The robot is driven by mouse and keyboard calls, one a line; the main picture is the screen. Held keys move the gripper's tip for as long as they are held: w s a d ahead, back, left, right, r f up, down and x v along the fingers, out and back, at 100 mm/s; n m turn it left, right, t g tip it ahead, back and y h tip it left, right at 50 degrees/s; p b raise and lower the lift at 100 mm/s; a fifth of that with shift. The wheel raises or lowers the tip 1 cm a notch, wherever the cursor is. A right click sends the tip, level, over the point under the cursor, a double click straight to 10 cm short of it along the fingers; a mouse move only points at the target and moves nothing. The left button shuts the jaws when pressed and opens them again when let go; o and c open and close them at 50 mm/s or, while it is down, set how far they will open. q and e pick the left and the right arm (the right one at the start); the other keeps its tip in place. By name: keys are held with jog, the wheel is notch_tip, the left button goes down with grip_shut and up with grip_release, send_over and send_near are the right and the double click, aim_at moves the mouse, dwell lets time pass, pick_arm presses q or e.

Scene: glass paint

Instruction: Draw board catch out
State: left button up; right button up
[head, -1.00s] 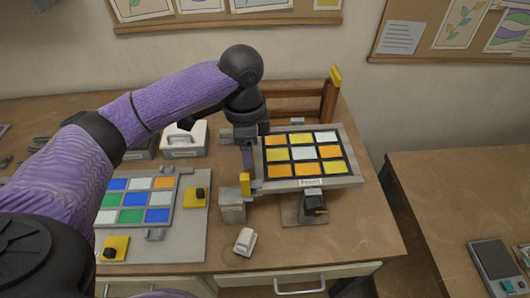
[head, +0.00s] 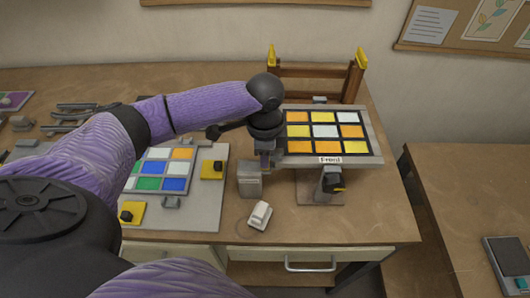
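A framed board (head: 376,148) with yellow, orange and white tiles sits on a stand at the right of the bench, with a small label on its front edge. A grey block (head: 250,181) stands at the board's front left. My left gripper (head: 265,160) points down at the board's left side, just above and behind the block. Its fingertips are small and partly hidden, so its opening and any contact are unclear. My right gripper is out of view.
A second board (head: 160,170) with blue, green, white and orange tiles lies on a grey plate (head: 205,208) with yellow clamps. A small white device (head: 260,215) lies in front of the block. A wooden rack (head: 315,72) with yellow-tipped posts stands behind the framed board.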

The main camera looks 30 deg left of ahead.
pick_arm(q)
grip_shut()
dwell(1.0)
